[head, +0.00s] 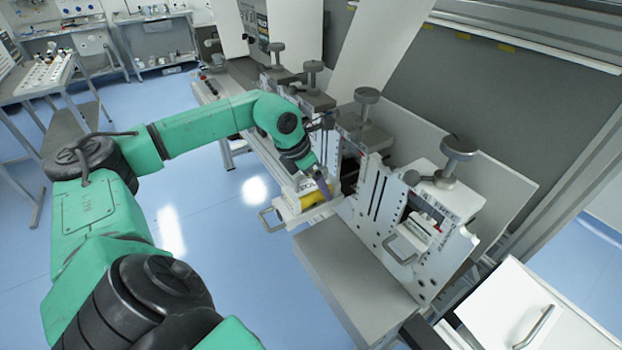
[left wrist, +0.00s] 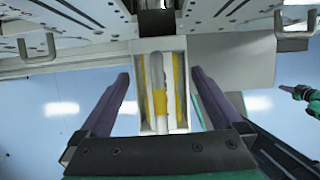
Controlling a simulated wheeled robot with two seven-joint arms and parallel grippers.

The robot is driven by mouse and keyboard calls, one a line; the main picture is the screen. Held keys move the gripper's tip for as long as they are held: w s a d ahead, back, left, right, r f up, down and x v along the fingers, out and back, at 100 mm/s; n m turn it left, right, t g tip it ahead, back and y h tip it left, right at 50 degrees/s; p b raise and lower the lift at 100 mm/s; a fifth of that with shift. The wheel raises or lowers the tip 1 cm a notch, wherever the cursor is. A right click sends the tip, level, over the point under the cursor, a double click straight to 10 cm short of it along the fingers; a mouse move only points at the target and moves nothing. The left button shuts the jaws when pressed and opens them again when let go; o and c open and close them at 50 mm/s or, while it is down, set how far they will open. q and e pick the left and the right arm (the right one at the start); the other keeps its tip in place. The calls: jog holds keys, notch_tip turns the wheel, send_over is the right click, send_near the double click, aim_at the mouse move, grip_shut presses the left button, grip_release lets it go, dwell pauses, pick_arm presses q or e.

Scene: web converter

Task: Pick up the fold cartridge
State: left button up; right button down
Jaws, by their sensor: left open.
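The fold cartridge (head: 300,205) is a white box with yellow parts and a metal handle, at the front of the machine's lower left section. In the left wrist view the cartridge (left wrist: 140,100) shows as a pale frame with yellow strips and a light central bar. My left gripper (head: 321,191) is at the cartridge in the head view. In the left wrist view its two purple fingers (left wrist: 161,80) are spread wide, one on each side of the cartridge, with visible gaps. Contact is not visible.
The machine's white slotted plates (head: 375,215) and handles (head: 403,250) stand close to the right of the gripper. A grey box surface (head: 345,265) lies in front. Knobs (head: 368,96) rise above. Blue floor (head: 215,215) is clear to the left. A bench (head: 40,75) stands far left.

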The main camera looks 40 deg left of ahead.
pick_arm(q)
jog(key=c, duration=1.6)
jog(key=shift+w, duration=0.1)
jog(key=shift+r, duration=0.1)
